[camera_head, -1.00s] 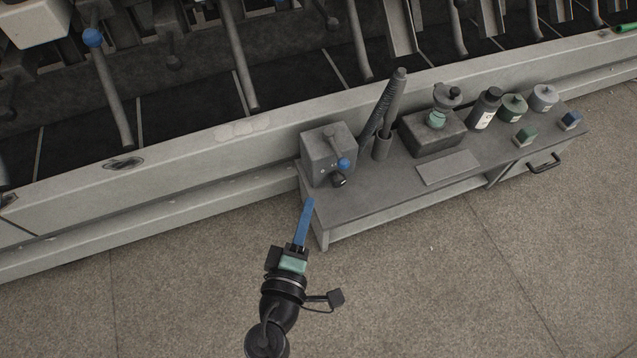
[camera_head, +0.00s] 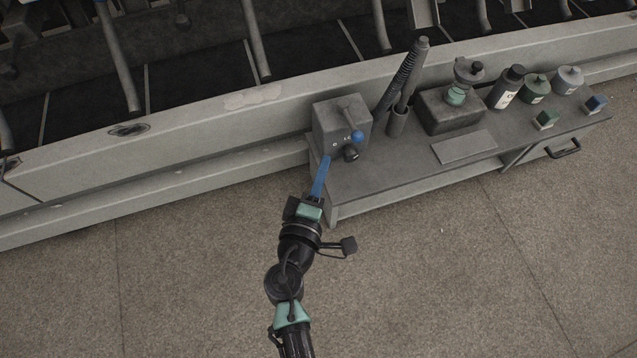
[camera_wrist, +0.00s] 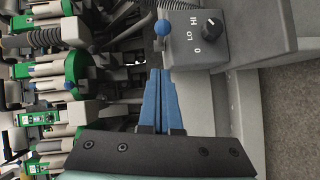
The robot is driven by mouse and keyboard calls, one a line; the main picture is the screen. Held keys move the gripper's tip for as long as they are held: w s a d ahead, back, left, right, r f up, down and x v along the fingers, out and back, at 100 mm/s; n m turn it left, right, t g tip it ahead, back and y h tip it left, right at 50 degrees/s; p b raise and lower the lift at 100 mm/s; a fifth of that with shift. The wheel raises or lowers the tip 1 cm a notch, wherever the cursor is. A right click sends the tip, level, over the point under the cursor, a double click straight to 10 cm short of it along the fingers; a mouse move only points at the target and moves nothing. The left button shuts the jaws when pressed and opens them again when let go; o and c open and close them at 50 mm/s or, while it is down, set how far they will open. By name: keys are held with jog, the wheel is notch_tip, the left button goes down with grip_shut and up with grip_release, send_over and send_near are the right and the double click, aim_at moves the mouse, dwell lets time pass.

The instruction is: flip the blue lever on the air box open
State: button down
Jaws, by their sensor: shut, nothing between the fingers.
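The air box (camera_head: 334,124) is a grey box at the left end of the low bench. Its lever (camera_head: 357,137) has a blue ball tip on a grey arm at the box's front. A black knob (camera_head: 350,153) sits just below it. In the wrist view the box (camera_wrist: 205,52) carries the marks HI, LO and 0 around the knob (camera_wrist: 211,24), and the blue ball (camera_wrist: 162,27) stands at its left edge. My gripper's blue fingers (camera_head: 324,168) are shut and empty, close to the lower left of the box. In the wrist view the fingertips (camera_wrist: 160,72) point toward the ball, apart from it.
The bench (camera_head: 385,185) also holds dark rods in a cup (camera_head: 397,122), a device on a grey block (camera_head: 450,112), bottles, small blocks and a flat plate (camera_head: 464,147). The machine's long rail (camera_head: 210,127) runs behind. The floor in front is clear.

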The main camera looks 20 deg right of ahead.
aim_at(350, 128)
jog(key=shift+w+d+f+b, duration=0.25)
jog(key=shift+w+d, duration=0.45)
jog(key=shift+d, duration=0.25)
jog(key=shift+w+d+f+b, duration=0.2)
jog(key=shift+w+d, duration=0.5)
jog(key=shift+d, duration=0.3)
jog(key=shift+w+d+f+b, duration=0.25)
jog(key=shift+w+d, duration=0.45)
jog(key=shift+d, duration=0.25)
